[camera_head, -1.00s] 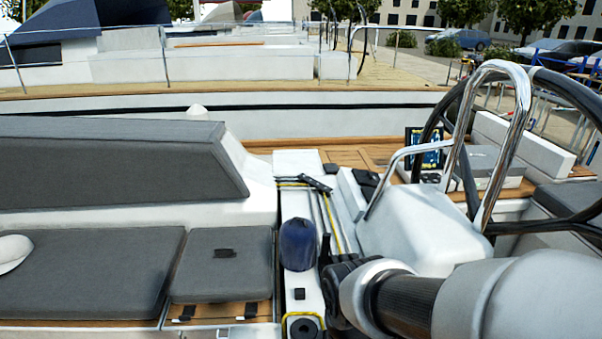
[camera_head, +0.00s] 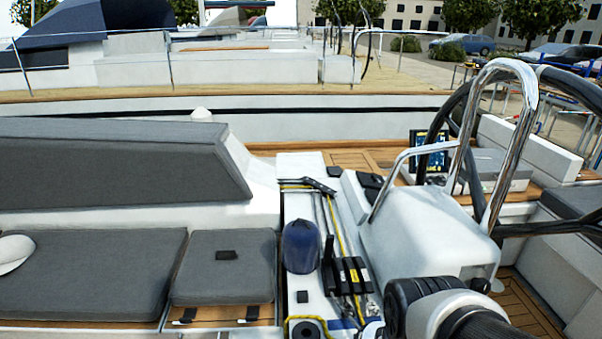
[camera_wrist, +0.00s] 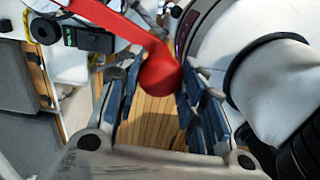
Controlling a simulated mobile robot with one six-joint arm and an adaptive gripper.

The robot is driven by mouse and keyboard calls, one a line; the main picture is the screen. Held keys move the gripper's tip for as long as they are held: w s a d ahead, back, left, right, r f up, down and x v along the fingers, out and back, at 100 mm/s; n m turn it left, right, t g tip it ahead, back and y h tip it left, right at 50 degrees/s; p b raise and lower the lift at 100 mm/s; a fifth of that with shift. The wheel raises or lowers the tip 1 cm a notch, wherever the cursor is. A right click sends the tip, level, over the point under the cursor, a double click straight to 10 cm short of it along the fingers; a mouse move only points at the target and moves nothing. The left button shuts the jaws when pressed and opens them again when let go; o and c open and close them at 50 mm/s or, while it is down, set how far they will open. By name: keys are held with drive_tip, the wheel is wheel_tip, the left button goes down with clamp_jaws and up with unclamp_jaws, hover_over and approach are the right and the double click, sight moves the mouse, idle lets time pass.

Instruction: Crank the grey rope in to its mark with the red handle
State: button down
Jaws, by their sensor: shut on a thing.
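In the wrist view a red handle (camera_wrist: 110,18) slants in from the top left and ends in a round red knob (camera_wrist: 159,74). My gripper (camera_wrist: 158,84) is shut on this knob, with a finger on each side. The winch under the handle cannot be made out. In the head view my gripper and the handle are out of sight, low at the right. The grey rope (camera_head: 319,212) runs beside a yellow rope (camera_head: 333,219) along the white deck strip. I cannot make out its mark.
A blue-covered winch (camera_head: 300,246) and black rope clutches (camera_head: 346,274) stand on the deck strip. A bare black winch (camera_head: 306,329) has yellow rope around it. The white pedestal (camera_head: 428,232), chrome rail (camera_head: 507,145) and steering wheel (camera_head: 447,170) crowd the right. Grey cushions (camera_head: 92,276) lie left.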

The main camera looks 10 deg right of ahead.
drive_tip(key=shift+d+n+b, duration=0.3)
drive_tip(key=shift+d+n, duration=0.2)
drive_tip(key=shift+d, duration=0.5)
